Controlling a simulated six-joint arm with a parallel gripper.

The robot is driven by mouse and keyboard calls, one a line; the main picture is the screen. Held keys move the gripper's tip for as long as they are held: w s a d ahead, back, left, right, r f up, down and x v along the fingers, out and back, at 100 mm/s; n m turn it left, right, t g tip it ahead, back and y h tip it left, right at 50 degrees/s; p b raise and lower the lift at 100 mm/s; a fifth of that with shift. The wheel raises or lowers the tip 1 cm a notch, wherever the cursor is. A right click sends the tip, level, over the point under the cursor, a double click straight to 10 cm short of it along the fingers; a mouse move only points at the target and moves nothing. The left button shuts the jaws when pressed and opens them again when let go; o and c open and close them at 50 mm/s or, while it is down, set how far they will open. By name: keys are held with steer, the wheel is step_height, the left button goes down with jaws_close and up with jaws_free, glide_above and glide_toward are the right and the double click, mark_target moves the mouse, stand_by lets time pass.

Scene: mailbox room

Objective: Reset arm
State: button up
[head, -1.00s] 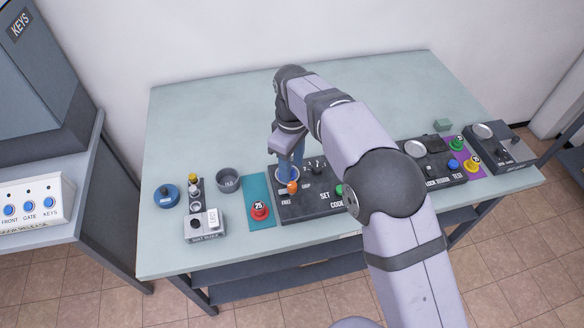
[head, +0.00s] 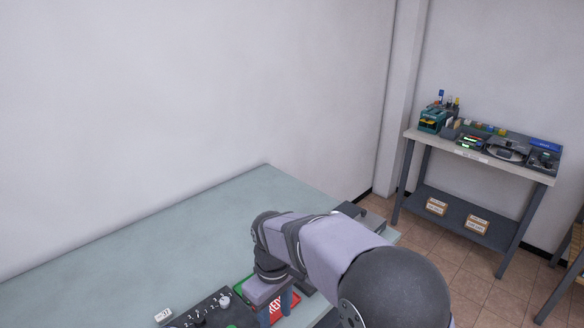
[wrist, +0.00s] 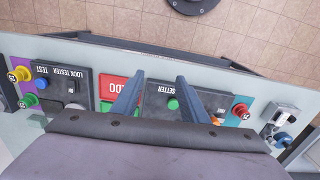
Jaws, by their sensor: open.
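My gripper (head: 276,312) hangs at the near side of the table, with its fingers pointing down beside the red panel (head: 288,305). Its two blue fingers show apart and empty in the wrist view (wrist: 160,78). I cannot tell how high the fingertips are above the panels. My arm hides part of the table in the head view.
The lock tester panel (wrist: 68,88) and a red button (wrist: 241,109) sit along the table edge in the wrist view. The pale table top (head: 180,240) is clear behind the gripper. A shelf table (head: 480,160) with devices stands at the far right.

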steer(key=s+d+f+m, duration=0.3)
steer(key=s+d+m, duration=0.6)
steer(key=s+d, duration=0.6)
steer(key=d, duration=0.3)
steer(key=shift+s+d+f, duration=0.15)
steer(key=shift+d, duration=0.25)
steer(key=shift+o, duration=1)
